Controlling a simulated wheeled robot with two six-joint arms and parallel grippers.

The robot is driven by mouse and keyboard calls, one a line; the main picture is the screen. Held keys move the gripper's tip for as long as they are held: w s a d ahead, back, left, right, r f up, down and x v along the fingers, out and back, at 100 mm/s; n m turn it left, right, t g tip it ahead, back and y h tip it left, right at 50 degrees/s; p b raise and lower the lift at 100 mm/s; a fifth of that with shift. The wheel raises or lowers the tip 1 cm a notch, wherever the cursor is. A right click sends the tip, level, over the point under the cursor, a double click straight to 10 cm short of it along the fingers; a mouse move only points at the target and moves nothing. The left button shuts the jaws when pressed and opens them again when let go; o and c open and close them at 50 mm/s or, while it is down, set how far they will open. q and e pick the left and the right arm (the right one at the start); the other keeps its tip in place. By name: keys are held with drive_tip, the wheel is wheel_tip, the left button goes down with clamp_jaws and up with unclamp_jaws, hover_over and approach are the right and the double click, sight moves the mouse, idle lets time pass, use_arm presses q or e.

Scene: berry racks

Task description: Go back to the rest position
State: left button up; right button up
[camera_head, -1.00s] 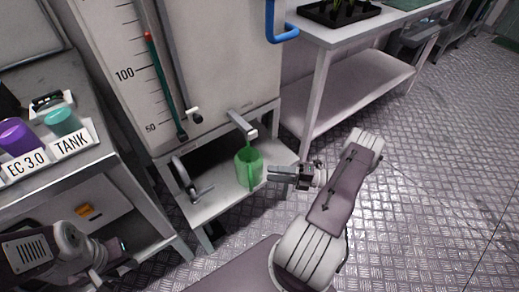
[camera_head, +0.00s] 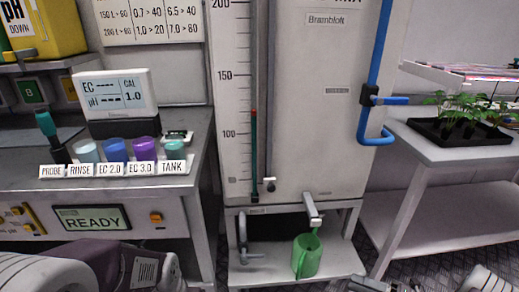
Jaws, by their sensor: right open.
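My right gripper (camera_head: 372,285) shows only in part at the bottom edge of the head view, to the right of the green jug (camera_head: 308,256) and apart from it. It is open and empty. The jug stands upright on the low shelf (camera_head: 340,262) under the tank's spout (camera_head: 312,208). My left arm shows at the bottom left, below the bench, but its fingers are out of view. Part of my right arm shows at the bottom right corner.
The tall white tank (camera_head: 310,110) stands in the middle. At left, a bench holds a meter (camera_head: 117,92) and several labelled cups. At right, a white table (camera_head: 430,148) carries a black plant tray (camera_head: 455,138).

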drive_tip(key=w+a+r+n+g, duration=0.1)
drive_tip(key=a+r+n+g, duration=0.65)
drive_tip(key=a, duration=0.35)
drive_tip(key=s+a+r+n+g+h, duration=0.35)
drive_tip(key=s+a+n, duration=0.2)
drive_tip(key=a, duration=0.25)
drive_tip(key=s+f+n+g+h, duration=0.1)
drive_tip(key=s+f+n+h, duration=0.1)
drive_tip(key=s+n+h, duration=0.8)
drive_tip(key=w+d+f+n+t+h, duration=0.15)
drive_tip(key=d+n, duration=0.25)
drive_tip(key=n, duration=0.4)
drive_tip(key=w+d+f+n+t, duration=0.3)
drive_tip(key=n, duration=0.6)
wheel_tip(320, 180, up, 33)
drive_tip(key=p, duration=3.2)
drive_tip(key=shift+s+f, duration=0.15)
drive_tip(key=shift+s, duration=0.1)
